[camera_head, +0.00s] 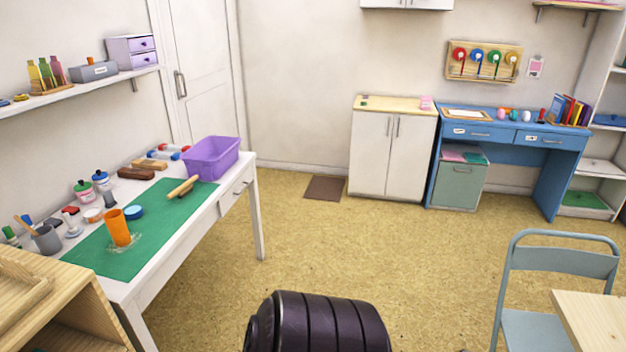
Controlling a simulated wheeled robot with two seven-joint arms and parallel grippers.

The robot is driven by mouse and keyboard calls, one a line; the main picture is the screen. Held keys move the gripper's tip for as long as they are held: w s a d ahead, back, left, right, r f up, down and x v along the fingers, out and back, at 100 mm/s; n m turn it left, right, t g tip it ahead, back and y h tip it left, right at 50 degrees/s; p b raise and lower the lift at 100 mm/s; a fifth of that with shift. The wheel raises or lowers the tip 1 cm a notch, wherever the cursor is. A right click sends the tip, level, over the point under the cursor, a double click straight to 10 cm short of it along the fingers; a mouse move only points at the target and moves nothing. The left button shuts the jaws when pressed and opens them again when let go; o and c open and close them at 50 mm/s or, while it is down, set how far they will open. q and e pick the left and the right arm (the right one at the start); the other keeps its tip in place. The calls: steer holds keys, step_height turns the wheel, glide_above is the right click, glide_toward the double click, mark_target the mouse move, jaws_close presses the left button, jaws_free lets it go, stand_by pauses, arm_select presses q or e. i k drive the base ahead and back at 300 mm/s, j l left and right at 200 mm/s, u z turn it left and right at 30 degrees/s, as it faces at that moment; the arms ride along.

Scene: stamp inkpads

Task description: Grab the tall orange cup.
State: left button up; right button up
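The tall orange cup (118,227) stands upright on the green mat (108,262) on the white table at the left. A clear, shiny patch shows on the mat around its base. A round blue lid or inkpad (134,212) lies just behind it to the right. Neither of my grippers is in the head view, so I cannot see whether they are open or shut.
A purple bin (211,158) and a rolling pin (183,187) are farther back on the table. A grey pen cup (46,239), stamps and bottles line its left side. A wooden shelf (40,315) stands at the near left. The floor (310,240) ahead is clear; a chair (560,262) stands right.

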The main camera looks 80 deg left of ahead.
mark_target(115, 220)
steer(key=u, duration=4.3)
steer(key=i+l+u, duration=0.3)
steer(key=l+u, duration=0.25)
steer(key=i+l+u, duration=0.15)
steer(key=l+u, duration=0.15)
